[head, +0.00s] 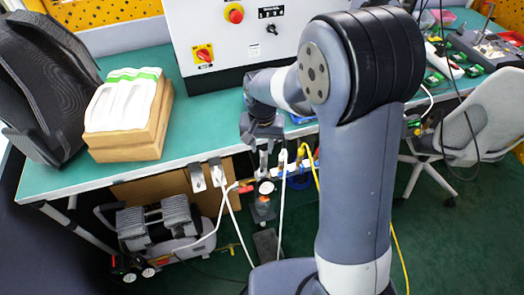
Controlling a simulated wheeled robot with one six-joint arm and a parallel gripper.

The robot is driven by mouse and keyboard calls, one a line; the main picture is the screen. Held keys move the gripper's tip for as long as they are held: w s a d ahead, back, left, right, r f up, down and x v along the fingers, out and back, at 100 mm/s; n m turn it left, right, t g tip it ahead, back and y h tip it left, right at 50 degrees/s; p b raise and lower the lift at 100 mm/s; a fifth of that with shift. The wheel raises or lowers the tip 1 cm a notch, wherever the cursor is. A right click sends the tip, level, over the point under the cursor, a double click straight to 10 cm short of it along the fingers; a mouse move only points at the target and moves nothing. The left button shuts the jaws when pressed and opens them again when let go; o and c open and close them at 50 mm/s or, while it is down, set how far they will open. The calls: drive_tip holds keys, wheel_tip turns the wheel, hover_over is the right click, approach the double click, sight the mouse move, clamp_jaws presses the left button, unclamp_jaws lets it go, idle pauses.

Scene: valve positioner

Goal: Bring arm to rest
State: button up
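My arm rises from the lower middle of the head view, bends at a dark shoulder joint and reaches left over the front edge of the green table (200,134). My gripper (263,168) points down at the end of the dark wrist, in front of the table edge. It is small and partly mixed with the things behind it, so its opening cannot be made out. I see no object clearly held in it. No valve positioner can be made out for certain.
A grey control box (225,42) with red knobs stands at the back of the table. A cardboard box (130,130) with white packs and a black mesh chair (42,85) are at left. White cables (283,205) hang below the table edge. A grey chair (475,125) stands right.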

sight(262, 165)
idle(0.3)
wheel_tip(262, 165, down, 11)
drive_tip(key=shift+r, duration=0.15)
idle(0.4)
drive_tip(key=shift+r, duration=0.15)
